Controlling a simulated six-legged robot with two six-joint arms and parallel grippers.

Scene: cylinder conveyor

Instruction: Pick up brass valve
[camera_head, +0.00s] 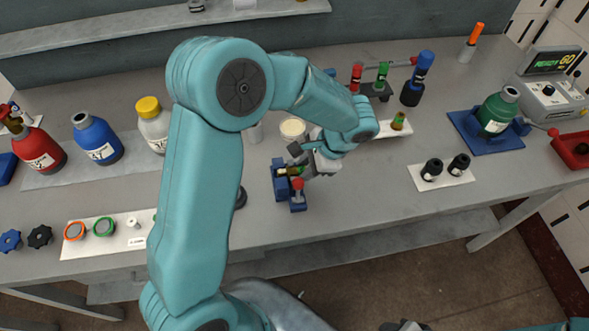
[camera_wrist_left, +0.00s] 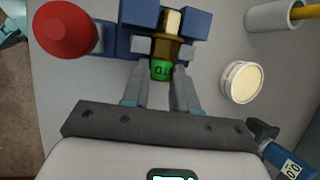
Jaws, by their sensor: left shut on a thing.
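The brass valve (camera_wrist_left: 164,46) is a small brass-coloured cylinder with a pale far end and a green, marked near end. In the left wrist view it lies between the blue blocks of a holder (camera_wrist_left: 137,14). My left gripper (camera_wrist_left: 162,62) is shut on it, one grey finger on each side. In the head view the valve (camera_head: 288,171) shows small at the blue holder (camera_head: 280,186), with my left gripper (camera_head: 296,166) at it. Whether it is clear of the holder I cannot tell. My right gripper is not in view.
A red-knobbed lever (camera_head: 298,184) stands right beside the holder; its knob (camera_wrist_left: 66,31) is close in the wrist view. A round cream-topped tub (camera_head: 292,127) is behind. A white plate with two black parts (camera_head: 442,176) lies to the right. Bottles (camera_head: 97,138) stand at the left.

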